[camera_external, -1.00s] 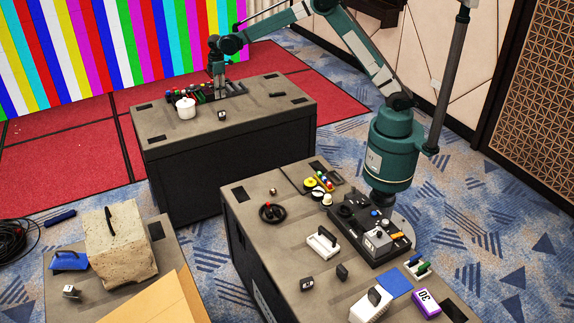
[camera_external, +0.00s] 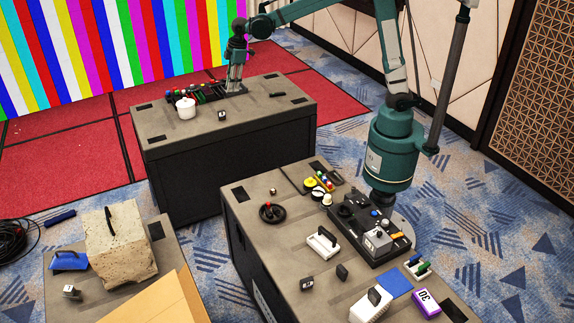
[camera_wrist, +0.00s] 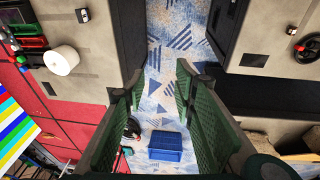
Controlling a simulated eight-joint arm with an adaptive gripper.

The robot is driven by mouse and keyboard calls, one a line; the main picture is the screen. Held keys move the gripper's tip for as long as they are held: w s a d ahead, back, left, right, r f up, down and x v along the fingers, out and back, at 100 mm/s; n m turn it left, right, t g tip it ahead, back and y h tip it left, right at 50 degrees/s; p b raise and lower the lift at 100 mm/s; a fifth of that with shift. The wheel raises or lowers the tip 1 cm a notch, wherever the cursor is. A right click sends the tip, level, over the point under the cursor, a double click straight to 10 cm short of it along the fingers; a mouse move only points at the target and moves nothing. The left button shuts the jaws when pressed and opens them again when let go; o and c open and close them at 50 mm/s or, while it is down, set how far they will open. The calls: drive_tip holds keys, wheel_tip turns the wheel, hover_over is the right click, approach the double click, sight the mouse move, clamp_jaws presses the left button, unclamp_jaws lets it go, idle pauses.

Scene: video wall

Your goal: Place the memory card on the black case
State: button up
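My gripper (camera_external: 235,88) hangs over the far black-sided case (camera_external: 240,155) with the grey top. In the wrist view my gripper (camera_wrist: 158,92) has its two green fingers wide apart with nothing between them. No object is clearly a memory card. Small dark candidates are a black-and-white block (camera_external: 221,115) on the far case, and a black-and-white block (camera_external: 307,283) and an upright black piece (camera_external: 342,271) on the near case (camera_external: 262,235). The far case's block also shows in the wrist view (camera_wrist: 82,15). Which case is the task's black case is unclear.
A white pot (camera_external: 186,108) and colored tools (camera_external: 205,93) sit on the far case. The near case holds a black control panel (camera_external: 350,215), a handwheel (camera_external: 272,212) and a white handled block (camera_external: 323,243). A blue crate (camera_wrist: 165,146) is on the floor. Patterned floor separates the cases.

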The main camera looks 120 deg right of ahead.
drive_tip(key=s+a+r+t, duration=0.15)
drive_tip(key=s+a, duration=0.25)
drive_tip(key=a, duration=0.5)
drive_tip(key=s+a+r, duration=0.3)
drive_tip(key=s+a, duration=0.1)
drive_tip(key=a, duration=0.5)
drive_tip(key=s+a+r+t, duration=0.15)
drive_tip(key=s+a, duration=0.25)
drive_tip(key=a, duration=0.4)
drive_tip(key=s+a+f+t, duration=0.1)
drive_tip(key=s+a+f, duration=0.1)
drive_tip(key=s+a, duration=0.6)
drive_tip(key=s+a+f+t+y, duration=0.1)
drive_tip(key=s+a+f, duration=0.2)
drive_tip(key=s+a, duration=0.5)
drive_tip(key=shift+s+a+f, duration=0.35)
drive_tip(key=shift+s+a, duration=0.05)
drive_tip(key=shift+s, duration=0.65)
